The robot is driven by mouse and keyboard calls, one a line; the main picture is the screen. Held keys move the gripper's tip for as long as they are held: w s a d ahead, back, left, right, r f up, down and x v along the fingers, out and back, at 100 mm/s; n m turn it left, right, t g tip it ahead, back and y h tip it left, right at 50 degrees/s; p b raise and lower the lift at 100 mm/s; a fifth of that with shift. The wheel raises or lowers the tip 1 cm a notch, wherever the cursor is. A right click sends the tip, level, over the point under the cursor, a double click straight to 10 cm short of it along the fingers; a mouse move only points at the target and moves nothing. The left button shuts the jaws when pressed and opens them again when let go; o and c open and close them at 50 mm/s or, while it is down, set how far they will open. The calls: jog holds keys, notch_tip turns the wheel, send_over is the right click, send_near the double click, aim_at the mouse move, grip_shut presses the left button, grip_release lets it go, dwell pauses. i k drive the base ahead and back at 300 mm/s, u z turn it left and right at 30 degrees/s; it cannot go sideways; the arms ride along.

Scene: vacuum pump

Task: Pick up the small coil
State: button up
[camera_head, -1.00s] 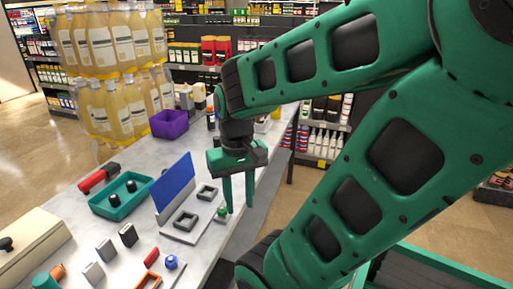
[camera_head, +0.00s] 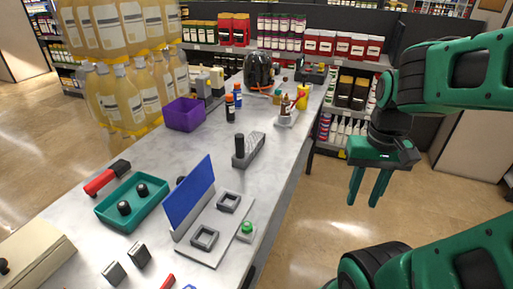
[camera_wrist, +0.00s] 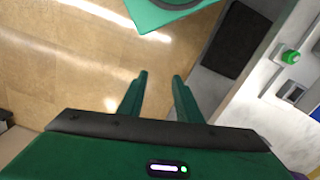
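I cannot tell for certain which piece is the small coil. Two small black round pieces (camera_head: 124,208) (camera_head: 142,189) stand in a teal tray (camera_head: 158,207) on the marble table, and a dark upright cylinder sits on a grey block (camera_head: 250,150) farther back. My gripper (camera_head: 363,204) is off the table's right side, above the floor, fingers pointing down. It is open and empty. In the wrist view its two fingers (camera_wrist: 160,76) are apart with only bare floor between them.
A fixture plate with grey square frames (camera_head: 204,237), a green button (camera_head: 246,230) and an upright blue panel (camera_head: 190,195) stands near the table's right edge. A purple bin (camera_head: 184,115), bottles and other pieces are farther back. Floor right of the table is clear.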

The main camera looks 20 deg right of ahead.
aim_at(246, 150)
jog(key=u, duration=2.4)
jog(key=k, duration=0.35)
jog(key=z, duration=2.65)
